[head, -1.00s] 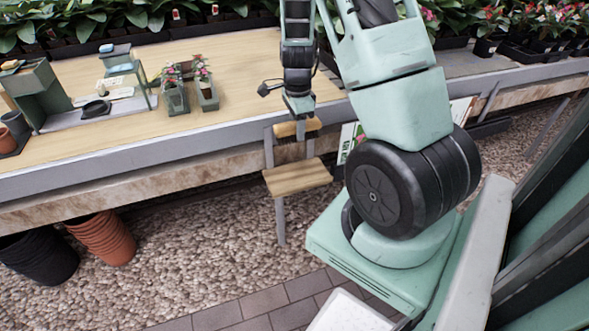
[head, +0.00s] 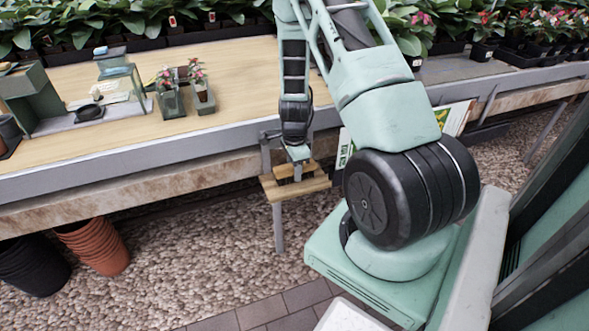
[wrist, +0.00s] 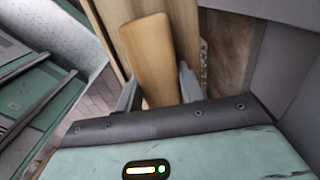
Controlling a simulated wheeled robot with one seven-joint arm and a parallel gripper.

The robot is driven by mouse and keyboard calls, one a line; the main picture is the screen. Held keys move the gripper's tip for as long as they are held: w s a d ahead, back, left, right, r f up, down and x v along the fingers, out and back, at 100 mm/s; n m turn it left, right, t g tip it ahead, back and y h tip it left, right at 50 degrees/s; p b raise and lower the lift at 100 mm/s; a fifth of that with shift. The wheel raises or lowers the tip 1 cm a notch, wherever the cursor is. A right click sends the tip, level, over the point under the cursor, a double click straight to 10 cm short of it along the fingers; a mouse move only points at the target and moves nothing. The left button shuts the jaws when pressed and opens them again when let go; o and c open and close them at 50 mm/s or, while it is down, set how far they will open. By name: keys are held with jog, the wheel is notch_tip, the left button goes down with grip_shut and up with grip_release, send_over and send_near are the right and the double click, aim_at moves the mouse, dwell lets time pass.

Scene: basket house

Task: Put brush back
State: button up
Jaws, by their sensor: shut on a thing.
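My gripper (wrist: 160,92) is shut on the brush (wrist: 151,55). In the wrist view the brush is a plain wooden block between the two fingers, and any bristles are hidden. In the head view my gripper (head: 298,168) points down with the brush (head: 311,169) low over a small wooden shelf (head: 290,192) at the bench's front edge. The shelf also shows behind the brush in the wrist view (wrist: 185,25). I cannot tell whether the brush touches the shelf.
The wooden bench (head: 235,70) holds small potted plants (head: 200,90) and green stands at the left. Its grey front edge (head: 150,150) runs beside the shelf. Stacked terracotta pots (head: 95,245) stand on the gravel below. A white and green sign (head: 345,146) is right of the shelf.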

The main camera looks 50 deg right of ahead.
jog(key=o, duration=1)
jog(key=shift+f, duration=0.1)
jog(key=shift+o, duration=0.2)
